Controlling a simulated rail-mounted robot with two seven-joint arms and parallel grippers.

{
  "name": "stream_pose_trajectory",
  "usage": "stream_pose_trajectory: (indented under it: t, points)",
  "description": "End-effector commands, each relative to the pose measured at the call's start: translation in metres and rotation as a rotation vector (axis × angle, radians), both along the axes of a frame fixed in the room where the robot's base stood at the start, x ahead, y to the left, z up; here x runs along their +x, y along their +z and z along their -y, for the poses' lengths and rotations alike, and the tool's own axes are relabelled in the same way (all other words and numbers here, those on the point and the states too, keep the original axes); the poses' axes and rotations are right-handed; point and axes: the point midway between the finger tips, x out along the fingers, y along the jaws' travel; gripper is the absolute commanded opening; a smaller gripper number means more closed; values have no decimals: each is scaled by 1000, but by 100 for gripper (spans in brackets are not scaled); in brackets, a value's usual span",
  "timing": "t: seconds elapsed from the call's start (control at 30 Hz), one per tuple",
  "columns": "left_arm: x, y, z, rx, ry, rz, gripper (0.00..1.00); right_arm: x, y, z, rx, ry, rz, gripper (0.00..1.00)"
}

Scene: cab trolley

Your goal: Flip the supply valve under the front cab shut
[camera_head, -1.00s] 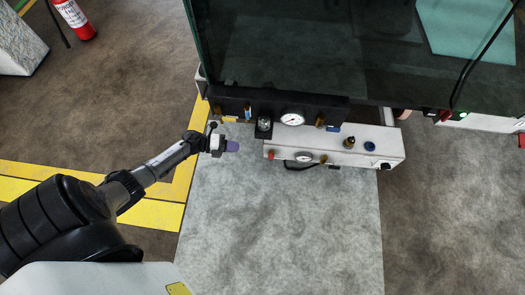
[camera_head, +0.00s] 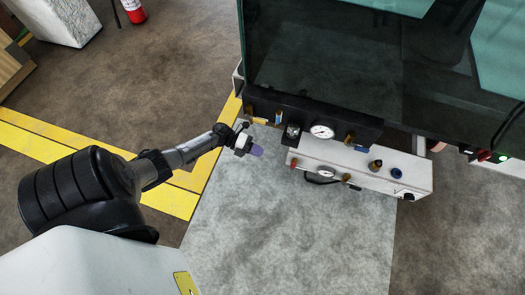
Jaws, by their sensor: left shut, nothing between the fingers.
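A dark panel (camera_head: 375,129) runs under the front cab (camera_head: 325,80). Small brass fittings with blue parts show on it: one (camera_head: 278,118) near its left end and one (camera_head: 350,137) right of a round gauge (camera_head: 322,131). I cannot tell for sure which is the supply valve, or how its handle stands. My left gripper (camera_head: 257,151) has purple fingertips. It is shut and empty, just below the panel's left end in the picture, apart from the fittings. My right gripper is not in view.
A white box (camera_head: 340,160) with a gauge, knobs and a black handle sits below the dark panel, right of my gripper. Grey floor (camera_head: 290,235) lies open below it. Yellow floor stripes (camera_head: 170,197) run at left. A fire extinguisher (camera_head: 134,12) stands far off.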

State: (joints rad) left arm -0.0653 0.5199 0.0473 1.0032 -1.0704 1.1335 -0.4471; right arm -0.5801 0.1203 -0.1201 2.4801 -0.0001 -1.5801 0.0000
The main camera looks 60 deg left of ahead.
Motion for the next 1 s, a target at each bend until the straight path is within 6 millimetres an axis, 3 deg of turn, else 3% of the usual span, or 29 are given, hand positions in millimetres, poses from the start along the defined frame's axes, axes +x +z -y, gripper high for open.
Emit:
stream_pose_trajectory:
  t: [0.3, 0.5, 0.7, 1.0]
  points:
    - [38, -22, 46, -3, 1, 3, 0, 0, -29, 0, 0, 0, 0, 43]
    - [57, -26, 68, -1, 0, 4, 0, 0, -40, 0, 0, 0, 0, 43]
    - [68, -25, 82, -1, 0, 1, 0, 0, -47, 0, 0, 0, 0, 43]
    - [73, -23, 87, 0, 1, -1, 0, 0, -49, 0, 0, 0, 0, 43]
